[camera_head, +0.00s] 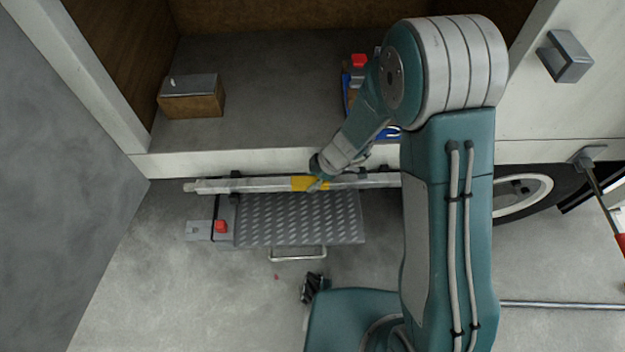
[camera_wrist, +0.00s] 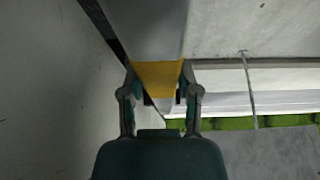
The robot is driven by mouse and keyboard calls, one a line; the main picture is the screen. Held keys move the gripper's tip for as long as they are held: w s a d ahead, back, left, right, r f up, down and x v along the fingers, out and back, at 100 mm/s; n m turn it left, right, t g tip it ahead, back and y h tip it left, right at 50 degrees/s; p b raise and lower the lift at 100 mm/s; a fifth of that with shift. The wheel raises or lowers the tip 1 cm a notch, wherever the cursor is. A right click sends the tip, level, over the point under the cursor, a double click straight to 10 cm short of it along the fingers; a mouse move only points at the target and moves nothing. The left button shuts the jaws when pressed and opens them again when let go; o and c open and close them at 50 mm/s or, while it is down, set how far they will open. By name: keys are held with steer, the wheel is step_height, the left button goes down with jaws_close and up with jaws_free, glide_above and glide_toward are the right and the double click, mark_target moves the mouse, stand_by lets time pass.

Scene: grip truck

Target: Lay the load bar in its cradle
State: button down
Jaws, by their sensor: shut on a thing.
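The load bar (camera_head: 235,185) is a long pale grey bar with a yellow band at its middle. It lies level along the front edge of the truck bed, above the tread-plate step. My gripper (camera_head: 318,184) is shut on the yellow band. In the wrist view my gripper (camera_wrist: 158,85) has one finger on each side of the band of the load bar (camera_wrist: 157,72). Small dark brackets (camera_head: 235,174) show at the bar and may be the cradle. I cannot tell whether the bar rests in them. My arm hides the bar's right end.
A tread-plate step (camera_head: 300,218) with a red knob (camera_head: 221,226) lies just below the bar. On the truck bed (camera_head: 260,75) are a wooden block with a grey top (camera_head: 191,96) and a blue crate (camera_head: 347,92), partly hidden by my arm. A grey wall (camera_head: 60,150) bounds the left.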

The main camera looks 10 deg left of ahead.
steer(key=shift+f, duration=0.3)
steer(key=shift+c, duration=1.6)
jaws_free()
steer(key=d+r+m+t, duration=0.1)
steer(key=d+r+m, duration=0.1)
steer(key=d+r, duration=0.5)
steer(key=d+r+m, duration=0.2)
steer(key=r, duration=0.9)
steer(key=s+d+r+m+t+h, duration=0.5)
steer(key=s+d+r+m, duration=0.9)
steer(key=d+m, duration=0.1)
steer(key=shift+r+m+t, duration=0.3)
steer(key=shift+m, duration=0.5)
